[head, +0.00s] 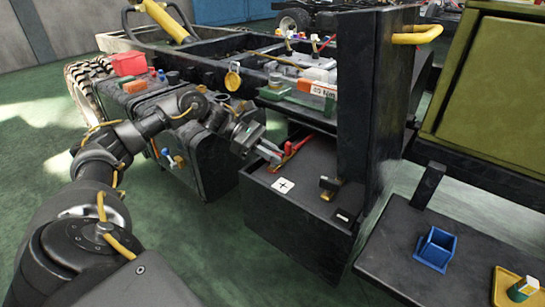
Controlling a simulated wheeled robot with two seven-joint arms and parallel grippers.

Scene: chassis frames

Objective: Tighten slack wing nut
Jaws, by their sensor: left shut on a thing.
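A dark battery-like box (305,195) stands open beside the chassis frame, with a white plus-sign label (283,185) on its top. A red clamp-like part (294,148) lies at the back left of this top, near the label. My left gripper (272,154) reaches in from the left, its fingertips at the red part's left end. It is shut on a small piece there, seemingly the wing nut, which the fingers mostly hide. I cannot tell how the nut is seated. A dark terminal with a brassy piece (329,189) sits farther right on the top. My right gripper is out of view.
A tall dark panel (366,110) rises right behind the box. An olive cabinet (495,90) stands at the right. A blue open holder (435,248) and a yellow tray (515,285) rest on the dark shelf at lower right.

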